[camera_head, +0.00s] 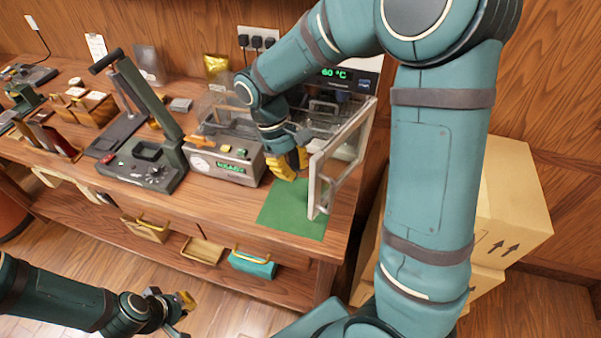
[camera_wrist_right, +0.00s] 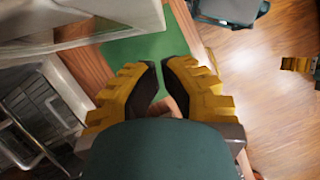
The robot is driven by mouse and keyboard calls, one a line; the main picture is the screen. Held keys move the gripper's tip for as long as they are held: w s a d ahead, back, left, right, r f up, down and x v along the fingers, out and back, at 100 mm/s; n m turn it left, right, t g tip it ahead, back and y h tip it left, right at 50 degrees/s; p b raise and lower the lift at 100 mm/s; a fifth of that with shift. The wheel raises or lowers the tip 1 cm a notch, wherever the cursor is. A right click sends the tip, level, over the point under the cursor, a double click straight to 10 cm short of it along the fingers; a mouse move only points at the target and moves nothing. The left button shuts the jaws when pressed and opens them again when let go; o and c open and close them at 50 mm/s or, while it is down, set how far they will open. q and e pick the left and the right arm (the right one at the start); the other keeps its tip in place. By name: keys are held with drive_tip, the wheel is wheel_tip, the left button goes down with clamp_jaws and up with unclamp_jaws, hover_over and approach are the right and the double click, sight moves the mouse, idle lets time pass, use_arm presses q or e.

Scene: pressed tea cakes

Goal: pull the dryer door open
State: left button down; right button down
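The dryer (camera_head: 335,85) with a green 60 °C display stands at the right end of the bench. Its glazed, pale-framed door (camera_head: 314,185) is swung out towards the front, over a green mat (camera_head: 290,217). The door also shows at the upper left of the right wrist view (camera_wrist_right: 115,20). My right gripper (camera_head: 288,168) is just left of the door, on its inner side, above the mat. Its yellow fingers (camera_wrist_right: 160,65) are slightly apart with nothing between them. My left gripper (camera_head: 182,303) hangs low in front of the bench; its finger gap is unclear.
A machine marked READY (camera_head: 228,165) stands left of the dryer. A lever press (camera_head: 140,165) is further left. Cardboard boxes (camera_head: 515,205) stand on the right. A lower shelf (camera_head: 110,230) holds trays. The floor in front is clear.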

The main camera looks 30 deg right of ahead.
drive_tip(key=shift+s+d, duration=0.2)
drive_tip(key=shift+s, duration=0.35)
drive_tip(key=shift+s+d, duration=0.15)
drive_tip(key=shift+s, duration=0.4)
use_arm(q)
drive_tip(key=shift+s, duration=0.1)
drive_tip(key=shift+r+p, duration=0.5)
drive_tip(key=shift+r, duration=0.05)
use_arm(e)
drive_tip(key=s+d+n+h, duration=0.1)
drive_tip(key=s+d+n, duration=0.1)
drive_tip(key=s, duration=0.4)
drive_tip(key=shift+s+d+n+t, duration=0.2)
drive_tip(key=shift+n+t, duration=0.1)
drive_tip(key=shift+n, duration=0.3)
